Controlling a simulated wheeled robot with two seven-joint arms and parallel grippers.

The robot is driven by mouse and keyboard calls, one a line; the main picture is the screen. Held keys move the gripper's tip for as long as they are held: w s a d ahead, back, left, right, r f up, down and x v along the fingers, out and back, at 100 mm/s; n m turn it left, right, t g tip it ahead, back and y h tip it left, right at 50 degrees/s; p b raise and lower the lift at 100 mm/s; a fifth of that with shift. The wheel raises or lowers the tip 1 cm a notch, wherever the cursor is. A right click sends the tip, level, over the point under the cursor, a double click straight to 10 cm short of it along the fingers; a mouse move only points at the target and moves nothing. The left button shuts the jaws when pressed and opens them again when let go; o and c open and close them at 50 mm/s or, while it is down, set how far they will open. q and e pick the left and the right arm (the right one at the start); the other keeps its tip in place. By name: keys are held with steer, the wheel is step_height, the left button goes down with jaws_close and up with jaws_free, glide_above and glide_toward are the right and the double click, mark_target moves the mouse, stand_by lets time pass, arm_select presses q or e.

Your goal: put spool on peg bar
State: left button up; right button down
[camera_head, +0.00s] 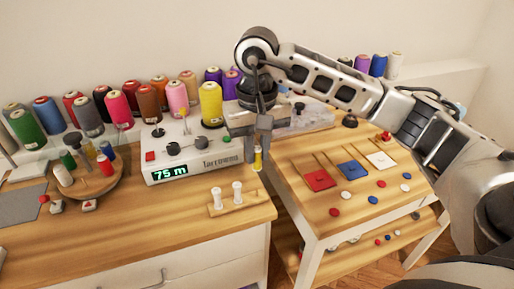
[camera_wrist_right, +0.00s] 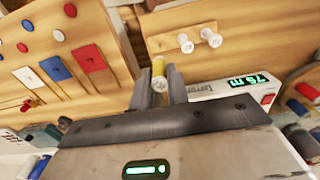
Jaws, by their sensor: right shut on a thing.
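My right gripper (camera_head: 255,150) is shut on a small yellow spool (camera_head: 258,160), held at the right end of the white winding machine, above the gap between the two tables. In the right wrist view the yellow spool (camera_wrist_right: 159,68) sits between the two fingertips of the gripper (camera_wrist_right: 160,80). The peg bar (camera_head: 240,207) is a light wooden bar on the left table's front right part, with two white spool-like uprights on it. The spool is behind the bar and to its right, apart from it. The bar also shows in the right wrist view (camera_wrist_right: 190,48). My left gripper is not in view.
The winding machine (camera_head: 190,155) with a green "75 m" display stands behind the peg bar. A round wooden tray (camera_head: 90,185) with small spools is at left. Large thread cones line the back. The right table (camera_head: 320,225) holds coloured squares and buttons.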

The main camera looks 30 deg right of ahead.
mark_target(257, 170)
steer(key=shift+f+b, duration=0.4)
steer(key=shift+f, duration=0.4)
steer(key=shift+f+b, duration=0.4)
steer(key=shift+f, duration=0.25)
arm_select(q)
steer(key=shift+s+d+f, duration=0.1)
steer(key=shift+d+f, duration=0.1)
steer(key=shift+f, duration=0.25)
arm_select(e)
steer(key=shift+f, duration=0.35)
arm_select(q)
steer(key=shift+b, duration=0.3)
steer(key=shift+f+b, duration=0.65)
arm_select(e)
steer(key=shift+f, duration=0.7)
steer(key=shift+f+b, duration=0.3)
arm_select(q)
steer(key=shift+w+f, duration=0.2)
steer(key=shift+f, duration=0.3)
arm_select(e)
steer(key=shift+f, duration=0.1)
arm_select(q)
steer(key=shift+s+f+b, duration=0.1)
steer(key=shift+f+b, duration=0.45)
steer(key=shift+b, duration=0.2)
arm_select(e)
steer(key=shift+f, duration=0.6)
